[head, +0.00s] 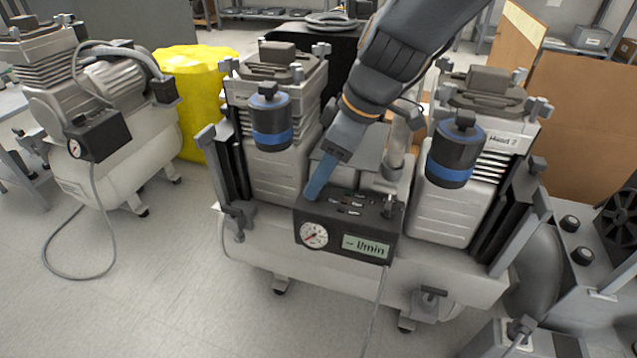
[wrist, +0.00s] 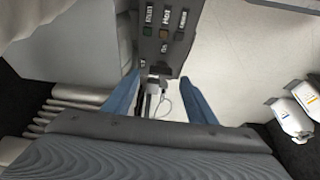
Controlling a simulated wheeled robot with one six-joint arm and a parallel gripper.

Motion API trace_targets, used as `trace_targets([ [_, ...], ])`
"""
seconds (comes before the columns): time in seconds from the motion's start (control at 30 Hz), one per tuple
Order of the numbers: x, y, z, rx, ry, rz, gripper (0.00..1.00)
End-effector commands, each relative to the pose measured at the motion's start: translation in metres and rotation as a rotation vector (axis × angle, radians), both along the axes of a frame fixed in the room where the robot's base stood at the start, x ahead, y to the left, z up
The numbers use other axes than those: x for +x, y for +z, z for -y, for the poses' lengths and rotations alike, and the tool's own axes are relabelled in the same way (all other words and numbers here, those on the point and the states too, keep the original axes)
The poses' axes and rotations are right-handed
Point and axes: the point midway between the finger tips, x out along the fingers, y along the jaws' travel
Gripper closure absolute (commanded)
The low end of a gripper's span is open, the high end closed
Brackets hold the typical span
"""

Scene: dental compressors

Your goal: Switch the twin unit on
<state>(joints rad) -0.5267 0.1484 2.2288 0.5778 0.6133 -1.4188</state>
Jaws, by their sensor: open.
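The twin unit stands in the middle of the head view, with two compressor heads on one pale tank (head: 270,255). Its dark control box (head: 347,228) has a round gauge (head: 314,235), a display (head: 365,246) reading "-- l/min", and small labelled buttons on top. A small upright knob or lever (head: 389,207) stands at the box's right end. My gripper (head: 316,188) is open, its blue fingers pointing down at the box's left top; contact cannot be told. In the wrist view, the labelled panel (wrist: 165,45) with green and orange buttons lies ahead of the gap between my fingers (wrist: 160,78).
Cardboard (head: 580,120) leans behind on the right. Grey machine parts (head: 590,280) crowd the right side. The floor (head: 190,290) at front left is mostly clear, apart from a cable (head: 75,270).

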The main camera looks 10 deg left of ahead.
Motion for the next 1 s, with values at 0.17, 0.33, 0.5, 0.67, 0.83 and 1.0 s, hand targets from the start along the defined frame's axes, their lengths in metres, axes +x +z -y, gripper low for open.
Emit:
trace_targets([
  [0.17,0.001,-0.017,-0.007,-0.001,0.001,0.000,0.48],
  [0.33,0.000,-0.020,-0.008,-0.001,0.000,0.000,0.48],
  [0.5,0.000,-0.020,-0.008,-0.001,0.000,0.000,0.48],
  [0.67,0.000,-0.020,-0.008,-0.001,-0.001,0.000,0.75],
  [0.83,0.000,-0.020,-0.008,-0.001,-0.002,-0.001,0.90],
  [1.0,0.000,-0.019,-0.008,-0.001,-0.022,-0.002,0.90],
])
